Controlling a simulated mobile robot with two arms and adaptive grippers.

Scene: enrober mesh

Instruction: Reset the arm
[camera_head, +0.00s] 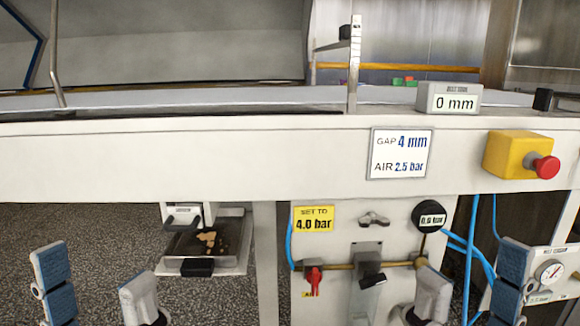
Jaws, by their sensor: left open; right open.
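My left gripper (95,264) is at the lower left of the head view, its two fingers wide apart and nothing between them. My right gripper (474,260) is at the lower right, also open and empty. Both point up in the picture and appear clear of the machine, in front of it. Most of both arms lies below the frame.
The white machine frame (220,160) spans the view, with a 0 mm display (449,98) and yellow-red stop button (520,155). Below are a tray with brown crumbs (233,225), a panel with red valve (313,279), gauge (549,272) and blue hoses (468,255).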

